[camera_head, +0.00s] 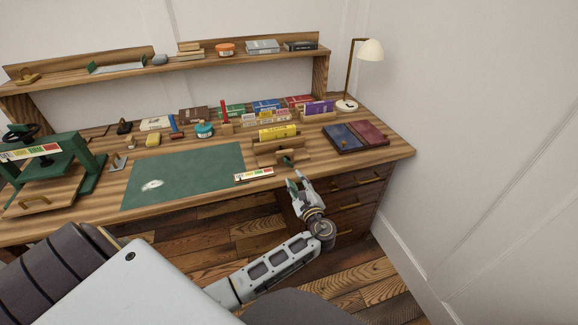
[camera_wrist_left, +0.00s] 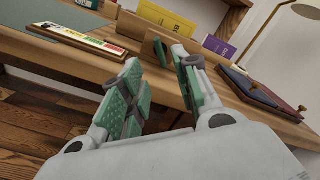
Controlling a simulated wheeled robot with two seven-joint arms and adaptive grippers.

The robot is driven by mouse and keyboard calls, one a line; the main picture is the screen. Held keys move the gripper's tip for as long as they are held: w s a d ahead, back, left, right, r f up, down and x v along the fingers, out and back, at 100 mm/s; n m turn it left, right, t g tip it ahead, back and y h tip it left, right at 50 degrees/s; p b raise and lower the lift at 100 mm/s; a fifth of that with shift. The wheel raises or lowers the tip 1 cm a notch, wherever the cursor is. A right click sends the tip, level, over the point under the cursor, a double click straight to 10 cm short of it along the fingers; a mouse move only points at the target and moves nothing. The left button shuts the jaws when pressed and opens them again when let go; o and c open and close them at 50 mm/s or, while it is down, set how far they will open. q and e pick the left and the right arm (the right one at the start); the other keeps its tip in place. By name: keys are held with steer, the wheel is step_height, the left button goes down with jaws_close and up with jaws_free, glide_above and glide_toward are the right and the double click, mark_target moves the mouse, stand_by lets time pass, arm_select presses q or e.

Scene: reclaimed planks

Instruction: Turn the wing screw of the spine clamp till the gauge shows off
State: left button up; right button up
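The wooden spine clamp (camera_head: 268,157) stands at the front edge of the bench with a yellow book (camera_head: 279,132) in it. A small dark wing screw (camera_head: 287,161) shows on its front side. The gauge (camera_head: 254,175), a strip with white, yellow, green and red bands, lies left of the clamp; it also shows in the wrist view (camera_wrist_left: 82,42).
A green mat (camera_head: 185,172) lies left of the gauge. Blue and dark red books (camera_head: 342,137) lie right of the clamp. A lamp (camera_head: 369,50) stands behind them. A green press (camera_head: 60,160) is at far left. Drawers (camera_head: 350,203) sit below the bench edge.

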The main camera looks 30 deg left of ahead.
mark_target(289, 165)
arm_select(q)
steer(key=x, duration=0.8)
steer(key=shift+w+a+b, duration=0.3)
steer(key=shift+w+a, duration=0.05)
steer(key=shift+a, duration=0.1)
steer(key=shift+w+a, duration=0.2)
steer(key=shift+a, duration=0.05)
arm_select(e)
steer(key=shift+w+a+r, duration=0.5)
steer(key=shift+w+a, duration=0.1)
steer(key=shift+w, duration=0.2)
arm_select(q)
steer(key=c, duration=0.7)
arm_select(e)
steer(key=shift+s+d+f, duration=0.15)
steer(key=shift+s+d, duration=0.05)
steer(key=shift+d, duration=0.4)
